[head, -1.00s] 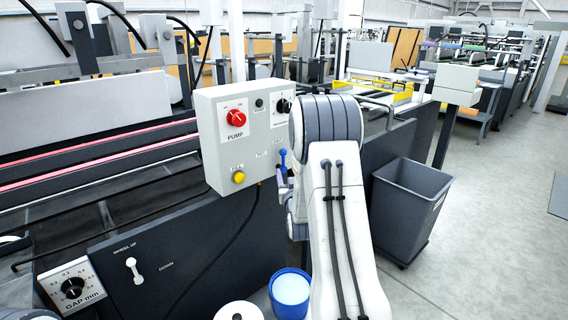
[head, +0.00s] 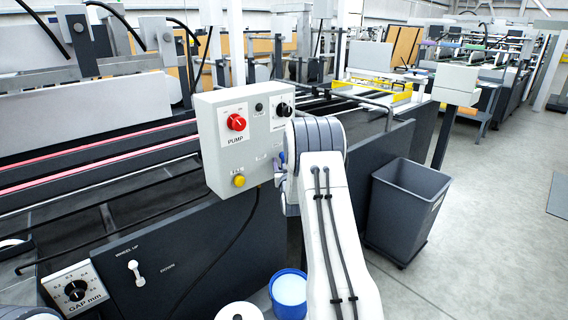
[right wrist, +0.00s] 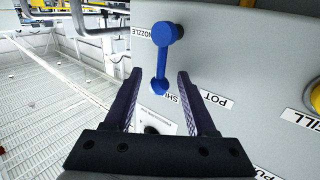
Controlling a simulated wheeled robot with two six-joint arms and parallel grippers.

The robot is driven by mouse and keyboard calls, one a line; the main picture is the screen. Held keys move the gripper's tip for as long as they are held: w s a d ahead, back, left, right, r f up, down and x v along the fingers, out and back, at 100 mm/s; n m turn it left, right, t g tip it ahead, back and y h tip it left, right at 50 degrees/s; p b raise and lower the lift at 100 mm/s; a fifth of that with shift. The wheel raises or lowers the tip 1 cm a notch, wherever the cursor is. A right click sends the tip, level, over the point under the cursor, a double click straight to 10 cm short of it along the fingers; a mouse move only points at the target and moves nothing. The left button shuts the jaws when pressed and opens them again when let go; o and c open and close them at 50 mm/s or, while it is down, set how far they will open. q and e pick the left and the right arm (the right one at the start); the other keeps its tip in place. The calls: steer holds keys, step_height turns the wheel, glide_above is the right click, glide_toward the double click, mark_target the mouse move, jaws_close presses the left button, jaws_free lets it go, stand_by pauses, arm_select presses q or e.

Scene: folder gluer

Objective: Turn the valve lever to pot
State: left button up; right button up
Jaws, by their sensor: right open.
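The blue valve lever (right wrist: 161,62) is on the face of the grey control box (head: 212,150). In the right wrist view its lower end lies beside the partly hidden SHUT label (right wrist: 172,98). The POT label (right wrist: 216,100) is to the right, and the NOZZLE label (right wrist: 145,32) is at upper left. My right gripper (right wrist: 159,72) is open, with its fingers on either side of the lever's lower part; I cannot tell whether they touch it. In the head view my right arm mostly hides the lever. My left gripper is not in view.
A red PUMP knob (head: 236,122) and a yellow FILL button (head: 239,181) are on the same box. A blue bucket (head: 289,291) stands below it, and a grey bin (head: 405,208) is to the right. Open floor lies further right.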

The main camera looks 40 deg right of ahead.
jaws_close()
stand_by(1.3)
